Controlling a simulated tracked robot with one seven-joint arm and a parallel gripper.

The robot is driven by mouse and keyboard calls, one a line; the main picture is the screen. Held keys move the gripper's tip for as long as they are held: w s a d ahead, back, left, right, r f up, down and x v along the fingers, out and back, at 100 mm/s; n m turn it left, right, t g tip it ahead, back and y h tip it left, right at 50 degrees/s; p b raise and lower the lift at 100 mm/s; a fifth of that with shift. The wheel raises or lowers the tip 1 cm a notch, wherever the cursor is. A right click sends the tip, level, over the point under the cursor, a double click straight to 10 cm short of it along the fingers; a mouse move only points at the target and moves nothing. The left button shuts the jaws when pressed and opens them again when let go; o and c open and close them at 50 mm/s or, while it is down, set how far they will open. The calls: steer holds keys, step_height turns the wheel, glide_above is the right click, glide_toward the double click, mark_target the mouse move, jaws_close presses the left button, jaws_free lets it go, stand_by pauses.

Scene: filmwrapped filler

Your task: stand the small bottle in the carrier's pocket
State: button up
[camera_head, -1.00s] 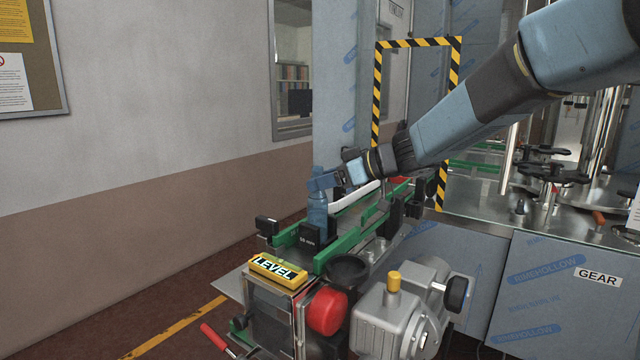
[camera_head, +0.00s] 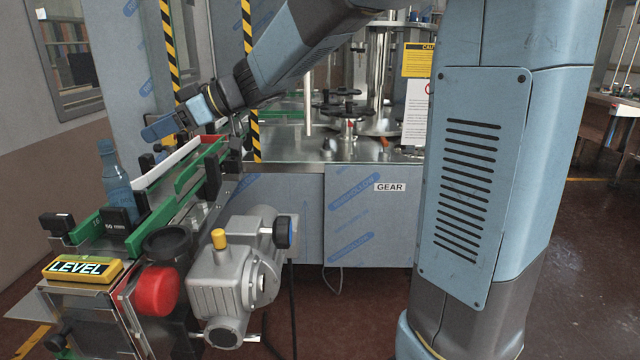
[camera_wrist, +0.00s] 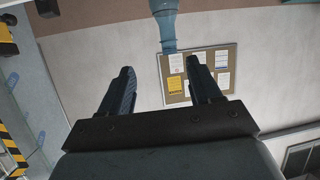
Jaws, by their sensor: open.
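The small blue bottle (camera_head: 117,182) stands upright between the green rails at the left in the head view. Its lower end is hidden behind a black block marked "50 mm" (camera_head: 116,218), which looks like the carrier; I cannot see whether its base is fully down in the pocket. In the wrist view the bottle (camera_wrist: 165,28) shows at the top edge, beyond the fingertips. My gripper (camera_head: 150,133) is apart from the bottle, to its right and slightly higher. In the wrist view its two fingers (camera_wrist: 159,67) are spread with nothing between them.
Green rails (camera_head: 187,178) and a white guide strip (camera_head: 165,164) run beside the bottle. A yellow LEVEL block (camera_head: 80,269), a red knob (camera_head: 156,290) and a grey motor (camera_head: 240,265) stand in front. A striped frame (camera_head: 248,60) rises behind my arm.

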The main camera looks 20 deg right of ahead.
steer(key=w+d+r+m+t+h, duration=0.1)
steer(key=d+r+m+t+h, duration=0.3)
steer(key=d, duration=0.4)
steer(key=w+d+r+m+t+h, duration=0.2)
steer(key=d+r+m+t+h, duration=0.15)
steer(key=d+t, duration=0.35)
steer(key=s+d+f+m+h, duration=0.3)
steer(key=s+d+m+h, duration=0.1)
steer(key=d, duration=0.4)
steer(key=s+d+f+m+g+h, duration=0.35)
steer(key=s+d+f, duration=0.3)
steer(key=s, duration=0.35)
steer(key=s+f+g+y, duration=0.1)
steer(key=s+f+g, duration=0.4)
steer(key=s, duration=0.8)
step_height(320, 180, down, 2)
steer(key=shift+s+a+f+y, duration=0.1)
steer(key=shift+s+a+y, duration=0.1)
steer(key=shift+a+y, duration=0.15)
steer(key=shift+g, duration=0.25)
